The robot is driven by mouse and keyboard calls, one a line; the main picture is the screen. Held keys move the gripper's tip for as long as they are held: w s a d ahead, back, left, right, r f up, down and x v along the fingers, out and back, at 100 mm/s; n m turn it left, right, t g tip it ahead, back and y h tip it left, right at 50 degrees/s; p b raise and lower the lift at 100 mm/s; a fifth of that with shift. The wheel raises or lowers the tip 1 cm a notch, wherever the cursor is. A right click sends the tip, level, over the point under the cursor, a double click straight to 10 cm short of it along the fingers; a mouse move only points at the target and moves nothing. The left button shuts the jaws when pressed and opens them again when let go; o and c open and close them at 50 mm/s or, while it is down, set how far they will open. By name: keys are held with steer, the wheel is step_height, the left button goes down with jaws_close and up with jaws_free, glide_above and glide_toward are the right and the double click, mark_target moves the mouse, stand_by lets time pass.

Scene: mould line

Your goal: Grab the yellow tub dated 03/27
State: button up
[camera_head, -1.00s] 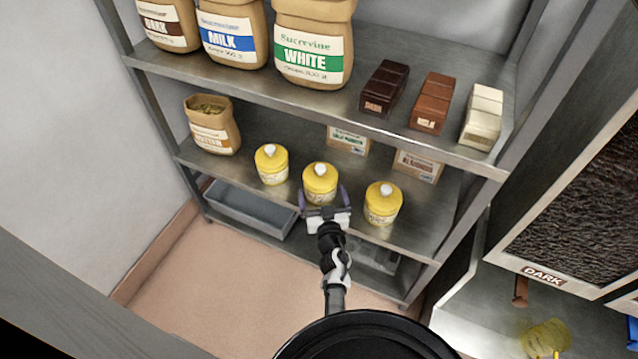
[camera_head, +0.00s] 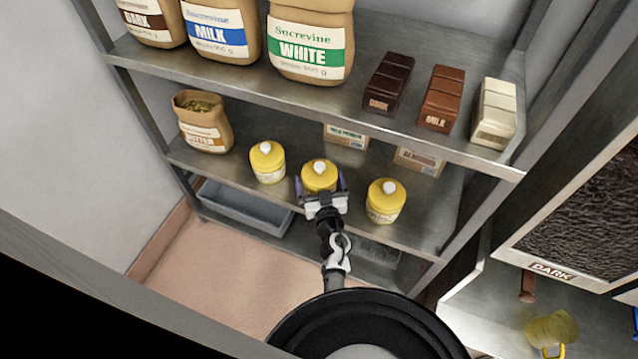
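Three yellow tubs stand in a row on the middle shelf: a left tub (camera_head: 267,162), a middle tub (camera_head: 319,175) and a right tub (camera_head: 385,201). Each has a pale knob on top. The print on their labels is too small to read, so I cannot tell which is dated 03/27. My gripper (camera_head: 321,187) is at the middle tub, with its fingers apart on either side of it. The gripper body hides the tub's lower front. I cannot tell whether the fingers touch the tub.
The shelf (camera_head: 420,235) also holds an open paper bag (camera_head: 203,122) at left and small boxes (camera_head: 419,160) behind the tubs. The shelf above (camera_head: 300,100) carries large bags and chocolate bars. A grey bin (camera_head: 243,209) sits below.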

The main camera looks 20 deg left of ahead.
steer(key=c, duration=1)
steer(key=shift+c, duration=0.3)
steer(key=shift+r, duration=0.1)
